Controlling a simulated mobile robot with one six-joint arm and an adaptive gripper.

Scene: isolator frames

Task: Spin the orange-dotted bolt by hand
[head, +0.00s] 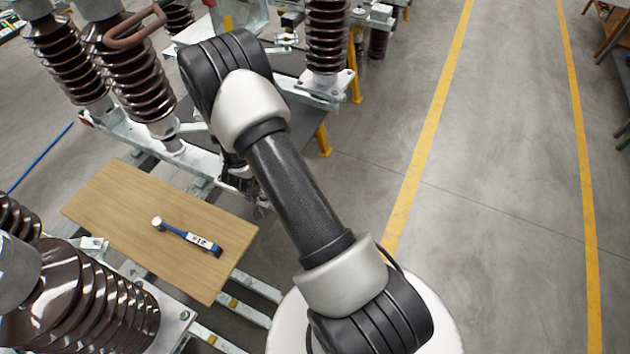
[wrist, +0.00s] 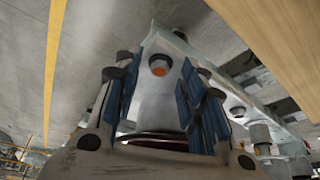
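The orange-dotted bolt (wrist: 159,65) shows in the wrist view as a dark round head with an orange dot, on a pale metal frame part. My gripper (wrist: 156,88) has its two blue-padded fingers spread apart, one on each side of the bolt in the picture. A gap shows between each finger and the bolt head, so the fingers do not appear to touch it. I cannot tell the depth between fingertips and bolt. In the head view my gripper (head: 240,184) is mostly hidden behind my arm, close to the metal frame, and the bolt is hidden.
A wooden board (head: 110,195) carries a blue-handled tool (head: 188,236). Brown ribbed insulators (head: 135,75) stand on the metal frame (head: 200,160) at left, with another insulator (head: 327,40) behind. More bolts (wrist: 237,112) line the frame. The floor (head: 490,180) at right is clear.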

